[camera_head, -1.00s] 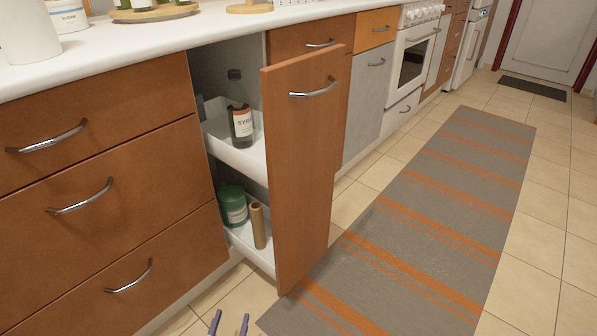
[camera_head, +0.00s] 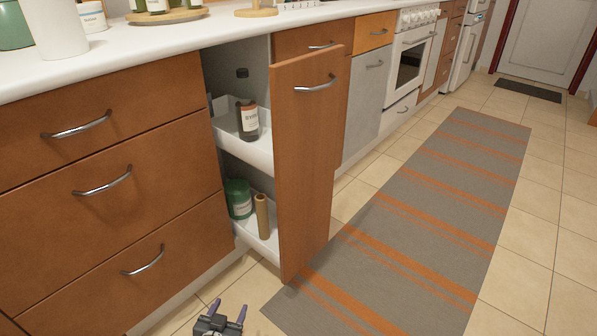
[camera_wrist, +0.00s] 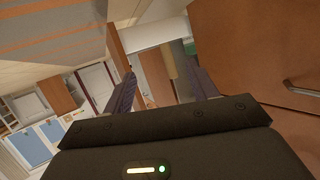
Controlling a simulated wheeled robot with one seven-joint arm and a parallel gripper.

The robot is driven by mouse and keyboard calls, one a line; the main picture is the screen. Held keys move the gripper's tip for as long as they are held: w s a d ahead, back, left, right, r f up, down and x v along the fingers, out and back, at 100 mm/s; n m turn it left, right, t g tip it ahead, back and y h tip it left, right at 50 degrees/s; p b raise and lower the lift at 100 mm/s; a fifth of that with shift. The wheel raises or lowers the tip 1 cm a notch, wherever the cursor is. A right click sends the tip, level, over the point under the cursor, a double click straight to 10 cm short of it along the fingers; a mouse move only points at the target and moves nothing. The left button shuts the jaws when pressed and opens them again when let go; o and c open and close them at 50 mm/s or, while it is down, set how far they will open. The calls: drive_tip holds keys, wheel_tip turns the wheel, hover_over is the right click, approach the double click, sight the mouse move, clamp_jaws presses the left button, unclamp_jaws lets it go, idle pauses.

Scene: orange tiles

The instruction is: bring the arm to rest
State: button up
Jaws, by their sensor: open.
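My gripper (camera_head: 227,312) shows at the bottom of the head view, low over the floor tiles in front of the drawers. Its two purple fingers are apart with nothing between them. In the wrist view my gripper (camera_wrist: 160,88) is also open and empty. The rest of my arm is out of the head view.
A tall pull-out cupboard (camera_head: 305,170) stands open to the right of my gripper. It holds a syrup bottle (camera_head: 249,122), a green jar (camera_head: 239,198) and a brown roll (camera_head: 262,216). Drawers (camera_head: 105,185) are at the left. A striped rug (camera_head: 430,200) lies at the right.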

drive_tip(key=w+d+r+g+y+p, duration=0.15)
drive_tip(key=d+r, duration=0.25)
drive_tip(key=r, duration=0.5)
drive_tip(key=w+d+r+g+y, duration=0.2)
drive_tip(key=d+r+g+y, duration=0.1)
drive_tip(key=r, duration=0.6)
drive_tip(key=w+d+r+g+y+p, duration=0.1)
drive_tip(key=w+d+r+g+y, duration=0.2)
drive_tip(key=r, duration=0.6)
drive_tip(key=s+d+r+n+h, duration=0.1)
drive_tip(key=s+d+r, duration=0.3)
drive_tip(key=s+d, duration=0.3)
drive_tip(key=s+d+r+n+h+p, duration=0.1)
drive_tip(key=s+d+r+h, duration=0.1)
drive_tip(key=s+d, duration=0.4)
drive_tip(key=s+d+r+h, duration=0.2)
drive_tip(key=s+d+r, duration=0.3)
drive_tip(key=d, duration=0.6)
drive_tip(key=s+g, duration=0.1)
drive_tip(key=s, duration=0.1)
drive_tip(key=shift+s+r+n, duration=0.3)
drive_tip(key=shift+n, duration=0.1)
drive_tip(key=shift+a+h, duration=0.1)
drive_tip(key=shift+h, duration=0.15)
